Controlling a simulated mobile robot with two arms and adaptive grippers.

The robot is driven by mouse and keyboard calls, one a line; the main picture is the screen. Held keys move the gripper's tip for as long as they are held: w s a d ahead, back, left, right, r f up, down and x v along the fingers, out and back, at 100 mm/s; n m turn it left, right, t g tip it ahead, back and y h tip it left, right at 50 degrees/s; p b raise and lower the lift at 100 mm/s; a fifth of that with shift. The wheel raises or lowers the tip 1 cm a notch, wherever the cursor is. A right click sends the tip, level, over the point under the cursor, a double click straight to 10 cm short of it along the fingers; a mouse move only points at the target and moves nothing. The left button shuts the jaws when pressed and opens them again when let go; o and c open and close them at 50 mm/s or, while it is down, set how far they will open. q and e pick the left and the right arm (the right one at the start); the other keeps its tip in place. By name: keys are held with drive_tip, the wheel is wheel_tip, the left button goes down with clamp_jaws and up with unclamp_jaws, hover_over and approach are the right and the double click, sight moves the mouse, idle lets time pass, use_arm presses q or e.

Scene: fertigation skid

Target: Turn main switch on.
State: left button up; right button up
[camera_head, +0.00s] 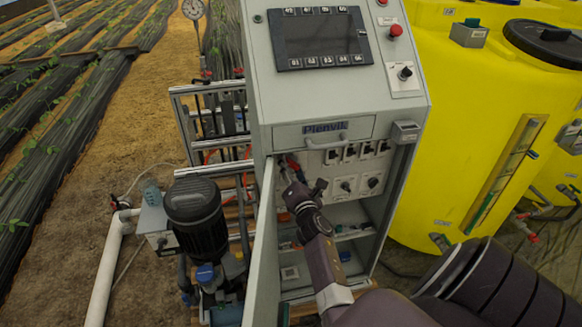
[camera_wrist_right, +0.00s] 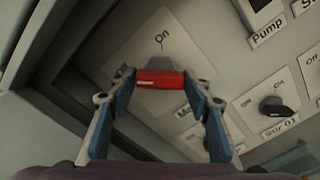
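The main switch (camera_wrist_right: 160,79) has a red handle lying crosswise on a pale plate (camera_wrist_right: 150,45), below the word "On" and a short tick mark. Its lower label is mostly hidden. My right gripper (camera_wrist_right: 160,83) has one blue-padded finger at each end of the handle, and both appear to touch it, so it looks shut on the handle. In the head view, my right gripper (camera_head: 291,177) reaches into the upper left of the open cabinet (camera_head: 262,110), where the switch is largely hidden. My left gripper is not in view.
The open cabinet door (camera_head: 263,250) stands close along the left of my right arm. A black selector knob (camera_wrist_right: 277,106) sits right of the main switch. A pump motor (camera_head: 196,218) stands left of the cabinet, and a yellow tank (camera_head: 470,110) stands to its right.

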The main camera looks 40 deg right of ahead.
drive_tip(key=c, duration=0.7)
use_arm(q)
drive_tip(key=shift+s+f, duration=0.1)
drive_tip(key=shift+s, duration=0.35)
use_arm(e)
drive_tip(key=shift+m, duration=0.3)
drive_tip(key=m, duration=0.2)
drive_tip(key=shift+m+b, duration=0.3)
drive_tip(key=m, duration=0.3)
drive_tip(key=shift+a+m, duration=0.1)
drive_tip(key=shift+m, duration=0.3)
drive_tip(key=m, duration=0.5)
drive_tip(key=shift+r, duration=0.2)
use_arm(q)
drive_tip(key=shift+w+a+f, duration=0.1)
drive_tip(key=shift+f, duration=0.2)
use_arm(e)
drive_tip(key=m, duration=0.5)
drive_tip(key=shift+m, duration=0.4)
